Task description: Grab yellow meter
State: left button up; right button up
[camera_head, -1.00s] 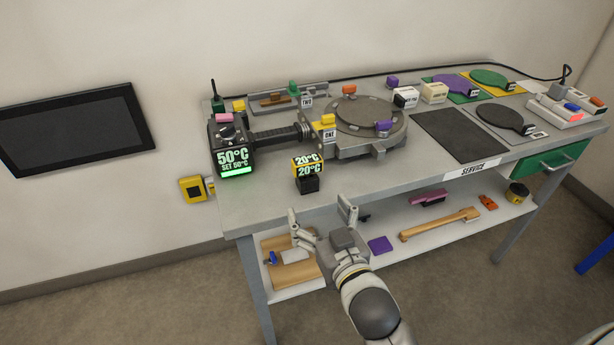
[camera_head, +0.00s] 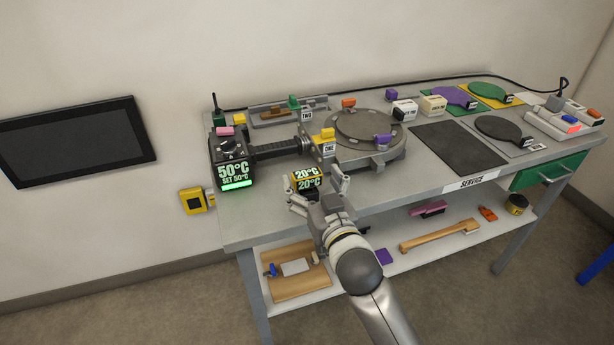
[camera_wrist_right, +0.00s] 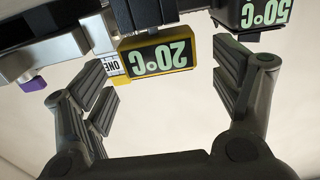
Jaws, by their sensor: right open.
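The yellow meter (camera_head: 307,175) is a small yellow-topped block reading 20°C on the front part of the cart top. My left gripper is not in view.
A black heater unit (camera_head: 232,162) reading 50°C stands left of the meter. A round grey fixture (camera_head: 368,130) with coloured blocks stands behind and right. A dark mat (camera_head: 455,147) lies further right. The cart's lower shelf (camera_head: 350,262) holds tools.

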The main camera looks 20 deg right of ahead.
jog(key=shift+w+a, duration=0.1)
jog(key=shift+w, duration=0.8)
jog(key=c, duration=1.1)
